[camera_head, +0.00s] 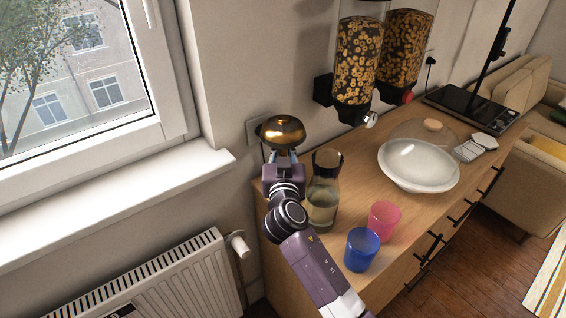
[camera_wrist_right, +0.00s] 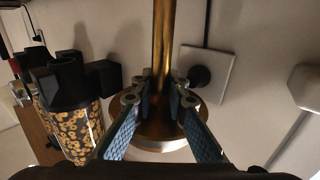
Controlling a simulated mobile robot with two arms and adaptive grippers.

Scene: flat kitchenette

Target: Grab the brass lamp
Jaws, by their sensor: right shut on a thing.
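The brass lamp (camera_head: 283,130) shows its round, shiny dome at the back left end of the wooden sideboard, near the wall. My right gripper (camera_head: 283,157) is just below the dome and hides much of the lamp's lower part. In the right wrist view, the lamp's brass stem (camera_wrist_right: 163,40) runs between the fingers of my right gripper (camera_wrist_right: 161,88), which is shut on it. A wide round brass part of the lamp lies beyond the fingertips. My left gripper is not in view.
A glass carafe (camera_head: 323,195) stands close to the right of my gripper. A blue cup (camera_head: 361,250), a pink cup (camera_head: 384,220) and a white bowl (camera_head: 418,168) are on the sideboard (camera_head: 310,258). Cereal dispensers (camera_head: 358,62) hang on the wall. A wall socket (camera_wrist_right: 204,75) is behind the lamp.

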